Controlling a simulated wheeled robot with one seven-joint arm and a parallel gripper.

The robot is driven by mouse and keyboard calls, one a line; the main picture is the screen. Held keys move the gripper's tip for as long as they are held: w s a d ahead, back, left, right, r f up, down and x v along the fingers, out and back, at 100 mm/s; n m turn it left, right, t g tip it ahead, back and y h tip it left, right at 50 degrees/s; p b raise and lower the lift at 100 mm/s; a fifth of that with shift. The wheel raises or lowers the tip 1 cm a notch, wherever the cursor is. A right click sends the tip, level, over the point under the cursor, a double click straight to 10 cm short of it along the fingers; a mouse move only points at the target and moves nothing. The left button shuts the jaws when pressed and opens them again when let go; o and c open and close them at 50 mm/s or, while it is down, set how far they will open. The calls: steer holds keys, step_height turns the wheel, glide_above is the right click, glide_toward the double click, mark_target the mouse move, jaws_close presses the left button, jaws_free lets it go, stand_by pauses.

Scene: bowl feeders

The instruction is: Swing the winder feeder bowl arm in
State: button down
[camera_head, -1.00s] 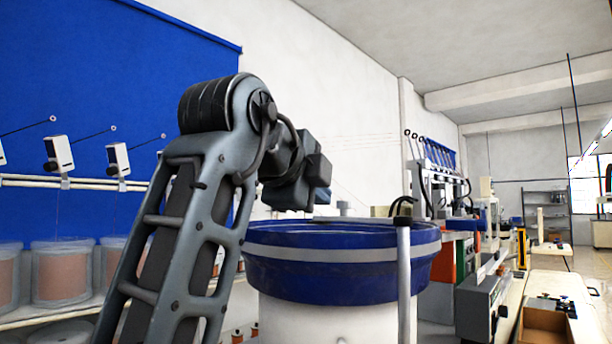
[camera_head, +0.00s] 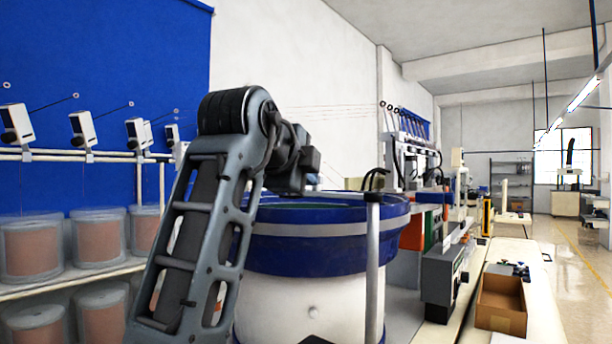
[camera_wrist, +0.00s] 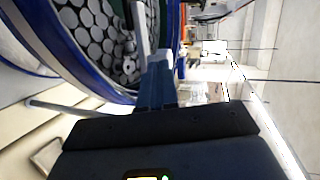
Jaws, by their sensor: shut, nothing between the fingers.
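The winder feeder bowl (camera_head: 310,250) is a blue drum with a grey band on a white base, right of my arm in the head view. In the wrist view its blue rim (camera_wrist: 75,60) is at the upper left, with many round grey parts inside. A pale grey bar (camera_wrist: 138,28) crosses the bowl's edge there; I cannot tell for sure whether it is the bowl arm. My gripper (camera_wrist: 157,72) is shut and empty, its blue fingers near that bar. Contact cannot be told. In the head view my wrist is above the bowl's rim, and the fingers are not clear.
A metal post (camera_head: 373,260) with a black hose on top stands at the bowl's front right. Wire spools (camera_head: 100,235) fill shelves at left. A winding machine (camera_head: 440,270) and a bench with a cardboard box (camera_head: 502,303) are at right. Open floor lies far right.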

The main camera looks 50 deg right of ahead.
steer(key=shift+d, duration=0.1)
steer(key=shift+w+d+f+m+g+h+b, duration=0.1)
steer(key=shift+w+d+m+g+h+b, duration=0.25)
steer(key=shift+d+m+g, duration=0.35)
steer(key=shift+w+d+m+g+h+b, duration=0.1)
steer(key=shift+d+m+g+b, duration=0.35)
steer(key=shift+g, duration=0.35)
steer(key=shift+w+d+b, duration=0.15)
steer(key=shift+d+b, duration=0.6)
steer(key=shift+d, duration=0.4)
steer(key=shift+d+b, duration=0.3)
steer(key=shift+d, duration=0.35)
steer(key=shift+r+b+v, duration=0.2)
steer(key=shift+b+v, duration=0.65)
steer(key=shift+v, duration=3.1)
steer(key=shift+w+a, duration=0.1)
